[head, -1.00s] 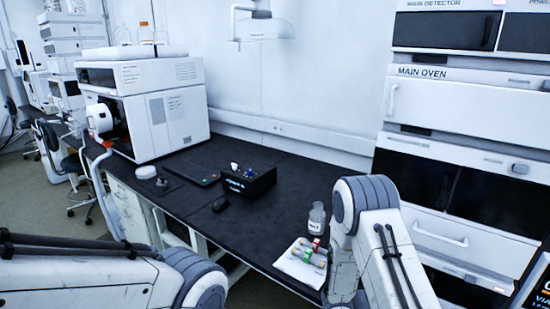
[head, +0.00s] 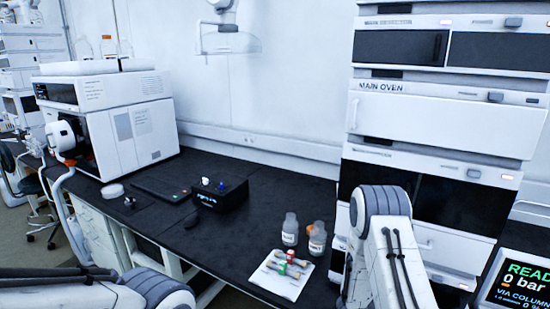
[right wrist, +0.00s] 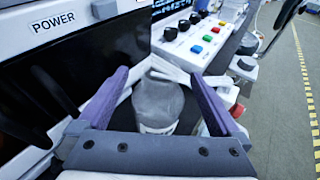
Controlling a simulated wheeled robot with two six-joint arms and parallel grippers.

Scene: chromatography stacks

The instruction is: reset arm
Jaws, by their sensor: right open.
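My right arm (head: 385,240) comes in at the lower right of the head view, with its gripper out of sight there. In the right wrist view my right gripper (right wrist: 157,76) is open, its two purple fingers spread. A grey rounded thing with a pale lower part (right wrist: 158,103) shows between the fingers; I cannot tell what it is or how far off it is. My left arm (head: 90,290) crosses the lower left of the head view. Its gripper is out of view.
Two small bottles (head: 290,229) (head: 317,238) stand on the black bench (head: 225,250) beside a white tray (head: 270,287) with colored-cap vials. A black box (head: 221,196) sits farther left. The oven stack (head: 440,120) rises behind my right arm. A monitor (head: 520,280) is at lower right.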

